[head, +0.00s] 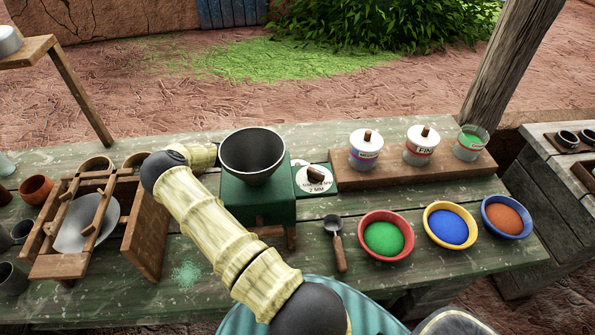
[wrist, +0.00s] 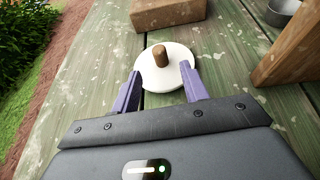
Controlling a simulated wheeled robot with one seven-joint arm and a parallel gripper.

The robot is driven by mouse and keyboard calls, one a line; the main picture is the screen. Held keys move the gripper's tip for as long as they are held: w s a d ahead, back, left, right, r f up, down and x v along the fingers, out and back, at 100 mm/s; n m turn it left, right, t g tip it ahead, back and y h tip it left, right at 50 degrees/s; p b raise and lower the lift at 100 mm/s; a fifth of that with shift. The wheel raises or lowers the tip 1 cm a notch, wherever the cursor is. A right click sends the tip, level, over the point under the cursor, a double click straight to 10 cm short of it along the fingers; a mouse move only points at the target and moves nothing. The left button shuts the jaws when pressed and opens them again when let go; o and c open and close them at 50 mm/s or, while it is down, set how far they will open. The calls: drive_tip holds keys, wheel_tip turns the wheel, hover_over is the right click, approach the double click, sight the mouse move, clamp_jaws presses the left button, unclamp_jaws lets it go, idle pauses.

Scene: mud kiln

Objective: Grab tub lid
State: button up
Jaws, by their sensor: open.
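In the wrist view the round white lid (wrist: 168,72) with a brown wooden knob lies on the green planks. My gripper (wrist: 160,70) is open, with its purple fingertips at either side of the lid's near part and nothing held. I cannot tell whether they touch it. In the head view my gripper is hidden behind the green mill and its dark hopper. A white disc (head: 311,187) with a wooden knob and "2 MM" marking shows right of the mill; I cannot tell whether it is the same lid. A tub with green powder (head: 471,144) stands lidless on the wooden board.
The green mill (head: 256,200) stands close to my arm. Two lidded tubs, (head: 364,155) and (head: 420,151), share the wooden board (head: 400,176). A scoop (head: 338,245) and three powder bowls sit in front. In the wrist view a wooden block lies beyond the lid.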

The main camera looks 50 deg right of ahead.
drive_tip(key=p+x, duration=0.2)
drive_tip(key=x, duration=0.3)
drive_tip(key=shift+s+d+r, duration=0.1)
drive_tip(key=shift+s+r, duration=0.05)
drive_tip(key=shift+r, duration=0.05)
clamp_jaws()
idle(0.3)
